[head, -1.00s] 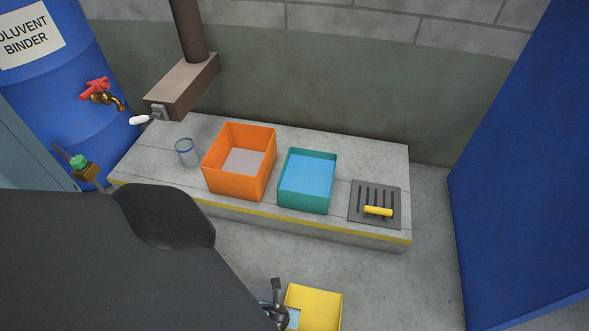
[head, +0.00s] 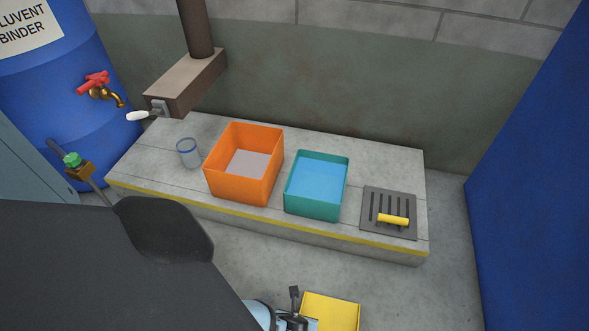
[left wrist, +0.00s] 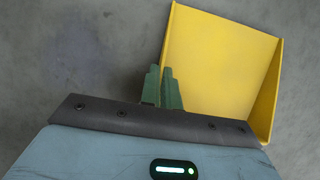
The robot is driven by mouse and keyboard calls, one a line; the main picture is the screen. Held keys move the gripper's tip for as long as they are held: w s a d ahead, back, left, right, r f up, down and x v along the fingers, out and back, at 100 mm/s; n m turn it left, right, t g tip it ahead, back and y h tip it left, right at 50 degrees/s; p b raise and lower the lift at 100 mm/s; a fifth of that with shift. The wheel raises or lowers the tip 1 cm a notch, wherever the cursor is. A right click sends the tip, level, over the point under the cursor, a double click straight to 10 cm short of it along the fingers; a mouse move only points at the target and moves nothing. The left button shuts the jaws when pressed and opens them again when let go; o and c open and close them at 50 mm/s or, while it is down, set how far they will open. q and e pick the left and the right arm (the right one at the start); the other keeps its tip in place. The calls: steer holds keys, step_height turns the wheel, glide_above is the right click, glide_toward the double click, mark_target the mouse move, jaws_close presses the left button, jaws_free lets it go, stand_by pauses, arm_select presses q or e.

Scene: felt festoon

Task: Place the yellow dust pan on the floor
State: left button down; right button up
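The yellow dust pan (head: 332,314) shows at the bottom of the head view, cut off by the frame edge, in front of the low concrete step. My left gripper (head: 293,308) is at its left side. In the left wrist view the green fingers (left wrist: 163,88) are close together at the left wall of the dust pan (left wrist: 217,62), and they look shut on that wall. The pan's open inside faces the camera. The grey floor (left wrist: 80,50) shows behind it; I cannot tell whether the pan touches it. My right gripper is in neither view.
The concrete step (head: 290,232) holds a glass (head: 188,153), an orange bin (head: 240,182), a teal bin of blue liquid (head: 315,208) and a slotted grate (head: 375,228) with a yellow handle. A blue barrel (head: 65,120) stands left, a blue panel (head: 535,190) right. Floor (head: 415,295) is clear between pan and panel.

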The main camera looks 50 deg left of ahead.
arm_select(q)
steer(key=shift+w+f, duration=0.1)
steer(key=shift+f, duration=0.05)
steer(key=c, duration=1.8)
jaws_free()
steer(key=shift+o, duration=0.8)
